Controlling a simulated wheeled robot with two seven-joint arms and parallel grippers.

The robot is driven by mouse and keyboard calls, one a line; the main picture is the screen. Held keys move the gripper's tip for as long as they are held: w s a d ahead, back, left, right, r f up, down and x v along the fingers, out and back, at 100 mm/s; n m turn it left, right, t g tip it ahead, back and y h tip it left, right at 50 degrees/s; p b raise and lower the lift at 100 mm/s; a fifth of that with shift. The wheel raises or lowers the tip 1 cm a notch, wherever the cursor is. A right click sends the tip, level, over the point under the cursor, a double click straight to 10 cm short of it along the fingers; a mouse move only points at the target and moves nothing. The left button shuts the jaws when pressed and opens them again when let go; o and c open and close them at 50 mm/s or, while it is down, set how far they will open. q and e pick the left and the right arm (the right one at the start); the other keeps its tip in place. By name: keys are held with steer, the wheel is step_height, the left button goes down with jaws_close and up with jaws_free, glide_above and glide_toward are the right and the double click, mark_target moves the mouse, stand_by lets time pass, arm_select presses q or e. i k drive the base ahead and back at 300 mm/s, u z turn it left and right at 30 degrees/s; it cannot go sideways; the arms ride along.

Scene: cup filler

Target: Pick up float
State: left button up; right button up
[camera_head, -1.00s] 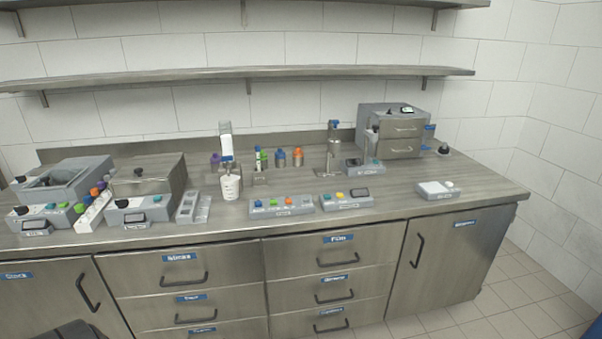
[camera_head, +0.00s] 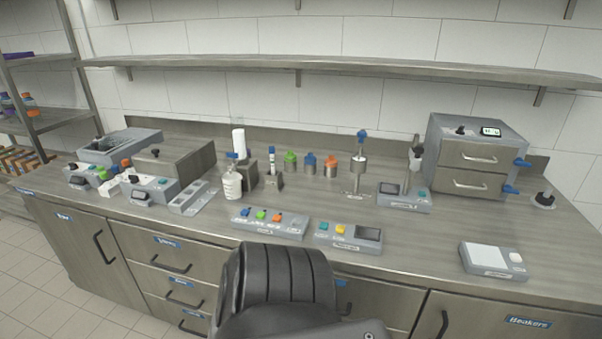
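I cannot pick out a float for certain among the small items on the steel counter (camera_head: 400,228). A white cup with markings (camera_head: 232,186) stands at the cup filler, below an upright white cylinder (camera_head: 238,143). To its right are small holders with a green top (camera_head: 290,158), a blue top (camera_head: 309,162) and an orange top (camera_head: 331,164). A metal stand with a blue knob (camera_head: 360,160) is further right. A black ribbed part of my own body shows at the bottom centre. No gripper fingers are in view.
Button panels (camera_head: 270,221) (camera_head: 348,235) line the counter's front edge. A scale (camera_head: 493,260) is at the right front, and a two-drawer unit (camera_head: 474,158) at the back right. A shelf (camera_head: 340,62) runs above.

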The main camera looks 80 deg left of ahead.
mark_target(272, 149)
steer(key=u, duration=0.25)
steer(key=i, duration=0.8)
steer(key=u, duration=1.3)
steer(key=i, duration=0.8)
steer(key=u, duration=0.8)
